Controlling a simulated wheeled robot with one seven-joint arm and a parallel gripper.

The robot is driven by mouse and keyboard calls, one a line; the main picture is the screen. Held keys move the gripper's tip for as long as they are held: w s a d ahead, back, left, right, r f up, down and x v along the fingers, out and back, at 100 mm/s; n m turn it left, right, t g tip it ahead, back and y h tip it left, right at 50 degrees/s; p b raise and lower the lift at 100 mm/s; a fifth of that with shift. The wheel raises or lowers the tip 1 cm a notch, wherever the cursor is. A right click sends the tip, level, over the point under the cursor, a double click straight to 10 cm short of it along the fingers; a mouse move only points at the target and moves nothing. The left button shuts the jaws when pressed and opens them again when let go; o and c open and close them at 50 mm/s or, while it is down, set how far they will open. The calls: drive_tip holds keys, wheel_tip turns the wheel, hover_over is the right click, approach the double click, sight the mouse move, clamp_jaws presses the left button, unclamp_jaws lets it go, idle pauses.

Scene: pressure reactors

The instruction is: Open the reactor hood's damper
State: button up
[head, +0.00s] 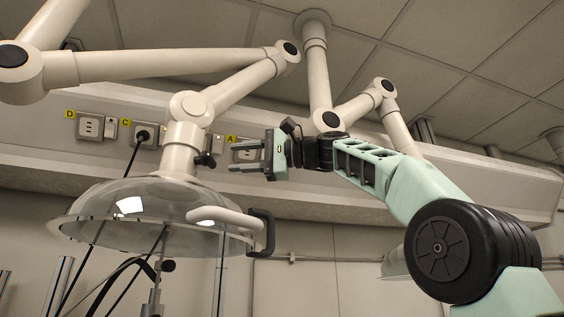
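The reactor hood (140,205) is a clear dome hanging at the left from a jointed beige extraction arm. A white and black handle (262,228) sticks out from its right side. A small dark knob (206,160) on the pipe just above the dome looks like the damper lever; its exact setting cannot be told. My gripper (238,159) comes in from the right and points left at about the knob's height. Its two grey fingers are apart with nothing seen between them. The fingertips are to the right of the knob, apart from it in the picture.
The beige extraction arm (165,66) spans above the dome. A wall duct with sockets (90,126) labelled A, C and D runs behind. Black cables hang near the dome. A second hood (396,262) is partly hidden behind my arm at the right.

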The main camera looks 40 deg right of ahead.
drive_tip(key=b+v, duration=0.2)
drive_tip(key=v, duration=0.8)
drive_tip(key=shift+s+d, duration=0.25)
drive_tip(key=shift+d, duration=0.05)
